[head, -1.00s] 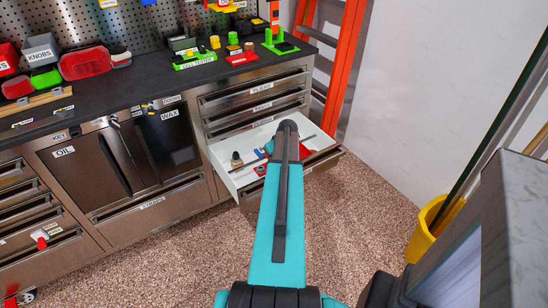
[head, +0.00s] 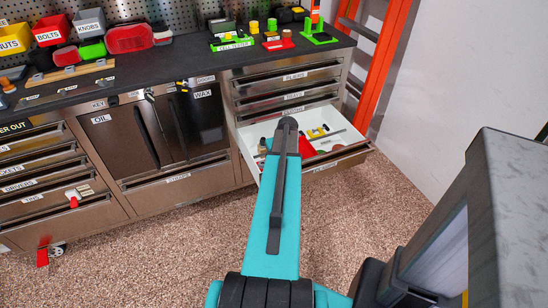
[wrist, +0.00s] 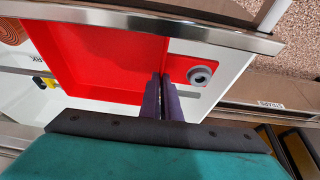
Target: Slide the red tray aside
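The red tray (wrist: 105,55) lies in an open white drawer (wrist: 230,58) and fills the middle of the wrist view. My gripper (wrist: 161,76) reaches down to it with its two purple fingers close together. The fingertips meet the tray's right wall, which appears to run between them. In the head view, part of the red tray (head: 307,148) shows beside my arm. My arm hides the gripper there.
A grey round ring (wrist: 200,75) lies right of the fingers. A yellow and black item (wrist: 43,82) is left of the tray. The drawer's steel front edge (wrist: 130,24) runs close by. A small bottle (head: 262,146) stands in the drawer's left part.

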